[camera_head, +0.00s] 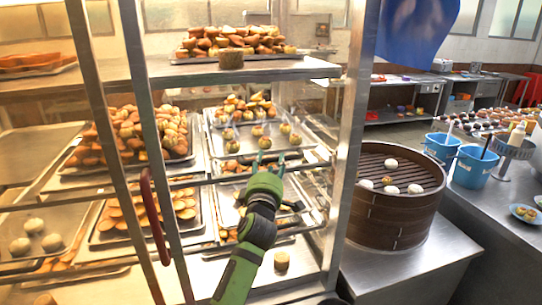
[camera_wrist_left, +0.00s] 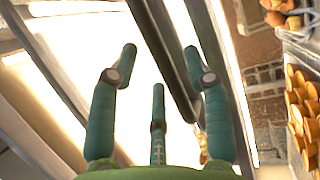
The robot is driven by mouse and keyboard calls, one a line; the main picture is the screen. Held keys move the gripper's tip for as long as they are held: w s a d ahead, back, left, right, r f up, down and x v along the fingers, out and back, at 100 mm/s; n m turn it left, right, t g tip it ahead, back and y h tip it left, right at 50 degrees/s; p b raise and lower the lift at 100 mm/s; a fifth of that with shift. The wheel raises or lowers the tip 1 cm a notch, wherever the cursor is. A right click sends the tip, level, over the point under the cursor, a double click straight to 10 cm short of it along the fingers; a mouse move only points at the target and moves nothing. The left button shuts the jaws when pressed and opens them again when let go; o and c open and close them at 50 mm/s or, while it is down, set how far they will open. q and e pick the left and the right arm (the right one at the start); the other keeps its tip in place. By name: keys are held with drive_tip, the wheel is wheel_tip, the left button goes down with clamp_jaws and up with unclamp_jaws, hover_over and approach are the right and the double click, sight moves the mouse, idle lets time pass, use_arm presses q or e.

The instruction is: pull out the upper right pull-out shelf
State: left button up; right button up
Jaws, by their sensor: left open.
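A metal rack holds several levels of shelves and trays. In its right section, the upper right pull-out shelf (camera_head: 312,158) carries a tray of small cups with food. My left gripper (camera_head: 268,162) is in front of this section, its fingers pointing up close to the shelf's front edge. In the left wrist view its teal fingers (camera_wrist_left: 160,62) are spread, with nothing held between them. A dark bar (camera_wrist_left: 172,60) runs past behind the fingers, in front of a bright surface. I cannot tell whether the fingers touch the bar. My right gripper is not in view.
Rack posts (camera_head: 347,150) stand on both sides of my left arm, and a red handle (camera_head: 154,215) is to its left. A steamer (camera_head: 395,195) with buns stands on the counter at the right. Blue buckets (camera_head: 473,166) are further right.

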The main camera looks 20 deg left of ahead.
use_arm(q)
drive_tip(key=shift+x, duration=1.25)
clamp_jaws()
drive_tip(key=shift+a+f, duration=0.1)
